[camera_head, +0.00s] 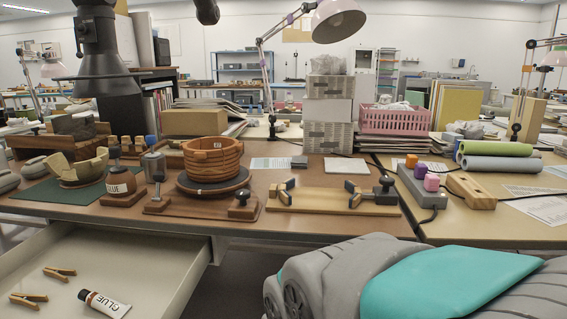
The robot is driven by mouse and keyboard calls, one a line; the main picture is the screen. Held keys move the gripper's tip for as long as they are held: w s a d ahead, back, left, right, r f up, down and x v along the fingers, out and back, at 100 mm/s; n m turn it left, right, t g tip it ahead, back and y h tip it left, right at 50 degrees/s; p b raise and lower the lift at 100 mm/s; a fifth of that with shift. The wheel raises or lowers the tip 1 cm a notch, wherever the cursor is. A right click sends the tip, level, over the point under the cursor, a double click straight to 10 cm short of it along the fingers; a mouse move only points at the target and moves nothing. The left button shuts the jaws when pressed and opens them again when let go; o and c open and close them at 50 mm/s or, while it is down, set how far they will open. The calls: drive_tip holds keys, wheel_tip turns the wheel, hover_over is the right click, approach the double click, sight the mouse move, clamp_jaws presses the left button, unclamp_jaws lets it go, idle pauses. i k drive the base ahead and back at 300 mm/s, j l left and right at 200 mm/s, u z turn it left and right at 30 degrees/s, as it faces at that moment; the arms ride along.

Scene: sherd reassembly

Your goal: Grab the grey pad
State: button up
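A small dark grey block (299,162), which looks like the grey pad, lies flat on the brown worktable (330,228) behind the wooden clamp board. It sits between a printed sheet (270,163) and a pale flat tile (345,166), with nothing on top of it. My gripper is not in view. A large grey and teal part, apparently my own arm or body, fills the lower right.
The clamp board (330,200) and a banded wooden tub (212,157) on a dark turntable stand in front of and left of the block. Stacked boxes (328,110) rise behind it. An open drawer (150,262) holds a glue tube (104,303) and clothespins.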

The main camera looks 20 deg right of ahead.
sight(300, 161)
drive_tip(key=z, duration=0.7)
drive_tip(key=u, duration=0.5)
drive_tip(key=l+u, duration=0.4)
drive_tip(key=i+l+u, duration=0.1)
drive_tip(key=l+u, duration=0.15)
drive_tip(key=u, duration=0.2)
drive_tip(key=l+u, duration=0.4)
drive_tip(key=k+l+u, duration=0.1)
drive_tip(key=u, duration=0.3)
drive_tip(key=k+l, duration=0.1)
drive_tip(key=l, duration=0.5)
drive_tip(key=k, duration=0.05)
